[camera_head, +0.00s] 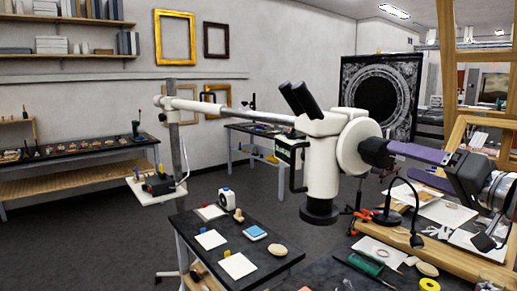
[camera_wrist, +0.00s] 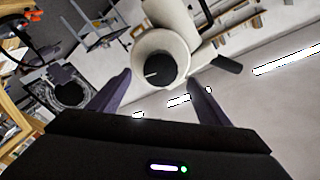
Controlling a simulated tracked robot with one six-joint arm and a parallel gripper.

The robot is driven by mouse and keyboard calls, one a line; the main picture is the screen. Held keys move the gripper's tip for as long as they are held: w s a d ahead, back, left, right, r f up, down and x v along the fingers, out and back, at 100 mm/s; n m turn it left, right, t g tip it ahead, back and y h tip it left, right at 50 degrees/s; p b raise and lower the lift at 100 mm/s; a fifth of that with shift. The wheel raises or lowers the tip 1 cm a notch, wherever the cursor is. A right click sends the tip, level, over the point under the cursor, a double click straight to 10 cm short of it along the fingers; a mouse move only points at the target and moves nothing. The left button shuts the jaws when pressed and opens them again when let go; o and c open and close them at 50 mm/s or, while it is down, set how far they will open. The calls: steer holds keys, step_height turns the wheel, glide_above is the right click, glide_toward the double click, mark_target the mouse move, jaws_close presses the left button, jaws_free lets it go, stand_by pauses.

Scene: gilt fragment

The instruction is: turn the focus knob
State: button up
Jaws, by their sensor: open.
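A white stereo microscope (camera_head: 320,160) hangs from a long boom arm in the head view, with black eyepieces on top. Its dark focus knob (camera_head: 374,148) sticks out of the round white housing on the right side. In the wrist view the knob (camera_wrist: 161,72) is a black disc with a white mark line, seen nearly face on. My gripper (camera_head: 398,162) has purple fingers and comes from the right, close to the knob. In the wrist view my gripper (camera_wrist: 159,79) is open, one finger on each side of the knob, with gaps visible. Finger contact is not evident.
A dark side table (camera_head: 290,262) with cards and small items stands below the microscope. A workbench with a black lamp (camera_head: 388,216), papers and a green-handled tool lies at lower right. A wooden frame (camera_head: 455,150) stands near my arm at right.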

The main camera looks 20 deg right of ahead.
mark_target(387, 155)
steer(key=shift+w+a, duration=0.15)
steer(key=shift+w, duration=1.7)
steer(key=shift+w+a, duration=0.15)
steer(key=shift+w, duration=1.7)
steer(key=shift+c, duration=0.7)
steer(key=c, duration=0.9)
